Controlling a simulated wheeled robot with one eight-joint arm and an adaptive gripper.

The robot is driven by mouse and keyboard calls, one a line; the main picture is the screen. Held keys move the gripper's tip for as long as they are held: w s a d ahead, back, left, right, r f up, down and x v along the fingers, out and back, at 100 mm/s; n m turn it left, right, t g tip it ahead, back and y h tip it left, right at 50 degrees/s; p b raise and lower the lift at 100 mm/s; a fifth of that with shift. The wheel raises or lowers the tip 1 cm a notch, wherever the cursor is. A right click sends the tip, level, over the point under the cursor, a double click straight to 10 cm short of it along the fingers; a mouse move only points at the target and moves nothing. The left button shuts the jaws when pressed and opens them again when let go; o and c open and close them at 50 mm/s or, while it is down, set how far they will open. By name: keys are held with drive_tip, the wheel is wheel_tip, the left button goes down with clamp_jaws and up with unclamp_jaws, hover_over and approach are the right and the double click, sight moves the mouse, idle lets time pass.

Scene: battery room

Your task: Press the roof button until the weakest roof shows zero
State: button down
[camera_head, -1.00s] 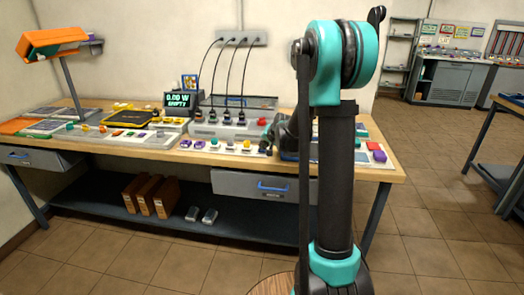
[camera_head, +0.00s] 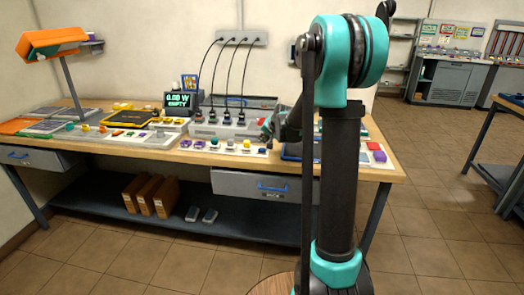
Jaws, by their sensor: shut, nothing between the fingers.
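Rows of coloured buttons and knobs (camera_head: 230,147) run along the front of the wooden workbench (camera_head: 200,158). I cannot tell which one is the roof button, and the labels are too small to read. A dark display (camera_head: 178,101) at the back of the bench reads "0.00 W EMPTY" in pale green. I cannot make out any roof readings. My gripper (camera_head: 267,131) is shut and empty, above the right end of the front button row. It is small in view, and whether it touches anything is unclear. My upright arm hides part of the bench's right side.
A grey unit (camera_head: 212,129) with several plugged black cables stands behind the row. An orange lamp (camera_head: 52,42) rises at the left. The tiled floor to the right is clear.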

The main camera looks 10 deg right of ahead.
sight(263, 150)
drive_tip(key=shift+r, duration=1.7)
drive_tip(key=s+d+f+n+g+h, duration=0.1)
drive_tip(key=s+f, duration=0.3)
drive_tip(key=s, duration=0.9)
drive_tip(key=s+d+f+n+g+h, duration=0.1)
drive_tip(key=s+f, duration=0.4)
drive_tip(key=s, duration=0.9)
drive_tip(key=s+d+f+n+g, duration=0.1)
drive_tip(key=s+f+n+g, duration=0.1)
drive_tip(key=s, duration=1.2)
wheel_tip(263, 150, down, 3)
drive_tip(key=shift+d+r+n+g+h, duration=0.1)
drive_tip(key=shift+d+n+g+h, duration=0.25)
drive_tip(key=shift+n, duration=0.35)
drive_tip(key=shift+w, duration=0.1)
